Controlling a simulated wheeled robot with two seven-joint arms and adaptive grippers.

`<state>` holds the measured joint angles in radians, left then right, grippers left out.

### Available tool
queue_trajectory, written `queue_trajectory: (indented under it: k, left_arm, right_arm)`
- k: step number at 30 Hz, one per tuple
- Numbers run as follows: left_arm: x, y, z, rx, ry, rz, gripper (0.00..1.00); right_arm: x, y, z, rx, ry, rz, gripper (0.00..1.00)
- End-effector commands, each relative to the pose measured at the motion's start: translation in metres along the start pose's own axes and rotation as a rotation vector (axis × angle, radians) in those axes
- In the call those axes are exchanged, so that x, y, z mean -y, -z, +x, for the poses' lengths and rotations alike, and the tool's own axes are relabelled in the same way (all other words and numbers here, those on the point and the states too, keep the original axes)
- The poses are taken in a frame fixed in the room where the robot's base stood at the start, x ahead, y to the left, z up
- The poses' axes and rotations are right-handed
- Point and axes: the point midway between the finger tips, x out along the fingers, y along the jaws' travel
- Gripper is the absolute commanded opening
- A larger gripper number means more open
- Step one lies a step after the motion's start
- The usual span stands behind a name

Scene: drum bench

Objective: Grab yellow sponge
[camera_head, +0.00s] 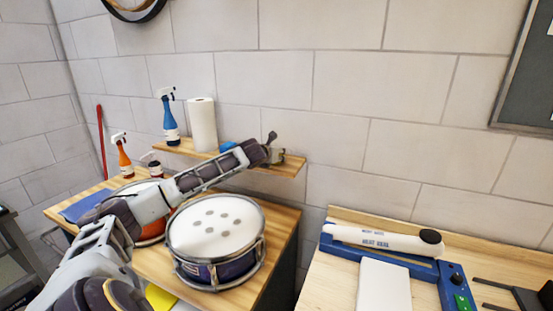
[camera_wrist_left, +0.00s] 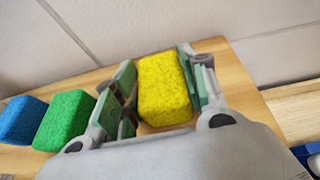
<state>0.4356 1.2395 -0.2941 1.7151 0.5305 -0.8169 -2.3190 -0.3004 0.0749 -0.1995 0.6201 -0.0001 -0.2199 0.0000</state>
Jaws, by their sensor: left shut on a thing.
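The yellow sponge (camera_wrist_left: 165,90) stands between the fingers of my left gripper (camera_wrist_left: 160,85) in the left wrist view. The gripper is shut on it, at the wooden wall shelf (camera_wrist_left: 245,85). In the head view my left gripper (camera_head: 273,149) is at the right part of the shelf (camera_head: 290,168), and I cannot make out the yellow sponge there. A green sponge (camera_wrist_left: 65,120) and a blue sponge (camera_wrist_left: 21,119) sit to the left on the shelf. My right gripper is not in view.
A paper towel roll (camera_head: 203,125) and a blue spray bottle (camera_head: 170,120) stand on the shelf's left part. Below my arm, a drum (camera_head: 215,230) sits on the bench.

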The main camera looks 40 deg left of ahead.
Motion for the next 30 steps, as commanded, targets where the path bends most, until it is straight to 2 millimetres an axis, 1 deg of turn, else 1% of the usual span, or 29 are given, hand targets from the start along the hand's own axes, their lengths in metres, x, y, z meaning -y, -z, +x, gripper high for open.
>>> queue_trajectory:
  k: [10,17,23,30]
  left_arm:
    - [0.000,-0.002,-0.001,0.001,0.000,0.000,0.29]
    - [0.000,-0.012,-0.005,0.002,0.000,0.000,0.29]
    - [0.000,-0.031,-0.013,0.003,-0.001,-0.001,0.29]
    - [0.000,-0.058,-0.024,0.004,0.000,-0.002,0.29]
  right_arm:
    - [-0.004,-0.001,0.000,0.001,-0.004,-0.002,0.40]
    - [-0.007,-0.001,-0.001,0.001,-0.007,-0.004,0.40]
    - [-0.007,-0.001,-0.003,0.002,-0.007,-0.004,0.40]
    - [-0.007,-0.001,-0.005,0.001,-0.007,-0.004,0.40]
